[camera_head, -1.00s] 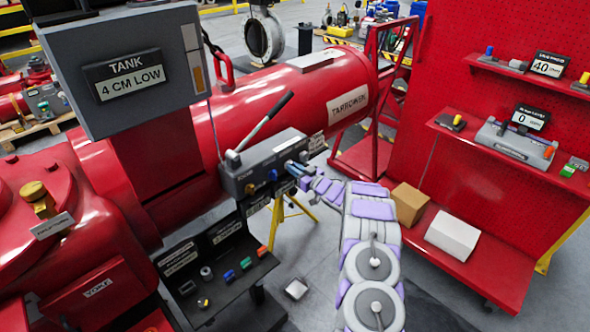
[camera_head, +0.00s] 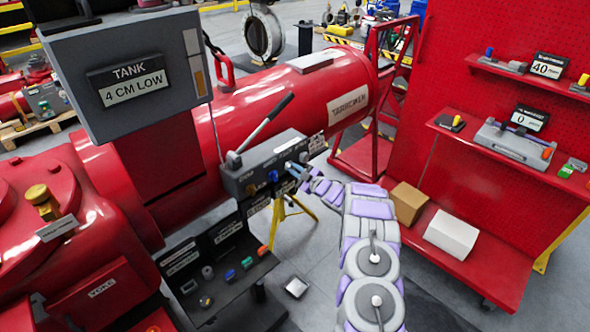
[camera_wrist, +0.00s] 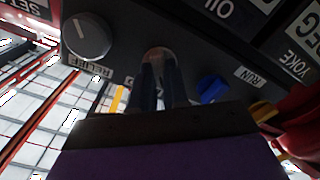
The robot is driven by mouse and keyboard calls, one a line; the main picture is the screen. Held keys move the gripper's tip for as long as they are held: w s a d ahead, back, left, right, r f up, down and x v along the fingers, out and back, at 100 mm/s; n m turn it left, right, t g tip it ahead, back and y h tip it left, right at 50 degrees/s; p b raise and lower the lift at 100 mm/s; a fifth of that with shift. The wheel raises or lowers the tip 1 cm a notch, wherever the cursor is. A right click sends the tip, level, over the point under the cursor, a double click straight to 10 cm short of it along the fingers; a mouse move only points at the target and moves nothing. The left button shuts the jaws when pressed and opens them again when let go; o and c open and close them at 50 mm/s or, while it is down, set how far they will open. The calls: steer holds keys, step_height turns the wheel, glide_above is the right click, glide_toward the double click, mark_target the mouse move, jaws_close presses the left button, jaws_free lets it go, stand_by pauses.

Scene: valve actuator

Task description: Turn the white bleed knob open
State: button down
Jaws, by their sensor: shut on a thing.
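The grey manifold box (camera_head: 245,180) with a long lever stands in front of the red tank. My gripper (camera_head: 293,168) reaches its front face from the right. In the wrist view, my gripper's dark fingers (camera_wrist: 160,78) are shut on a pale knob, taken as the white bleed knob (camera_wrist: 158,53), whose top shows between and beyond the fingertips. The fingers hide most of this knob and any label by it, so its turn angle cannot be read.
A round grey knob (camera_wrist: 88,35) by a RELIEF label sits beside my fingers. A blue knob (camera_wrist: 212,88) by a RUN label is close on the other side, with a yellow knob (camera_wrist: 262,112) beyond. A display (camera_head: 130,85) reads "TANK 4 CM LOW".

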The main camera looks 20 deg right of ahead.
steer(key=n, duration=0.5)
steer(key=shift+p, duration=0.3)
steer(key=n, duration=0.4)
steer(key=shift+f, duration=0.2)
steer(key=shift+a+f+n, duration=0.1)
steer(key=shift+n, duration=0.2)
steer(key=c, duration=1.1)
jaws_free()
steer(key=p+v, duration=0.2)
steer(key=v, duration=1.5)
steer(key=shift+s, duration=0.2)
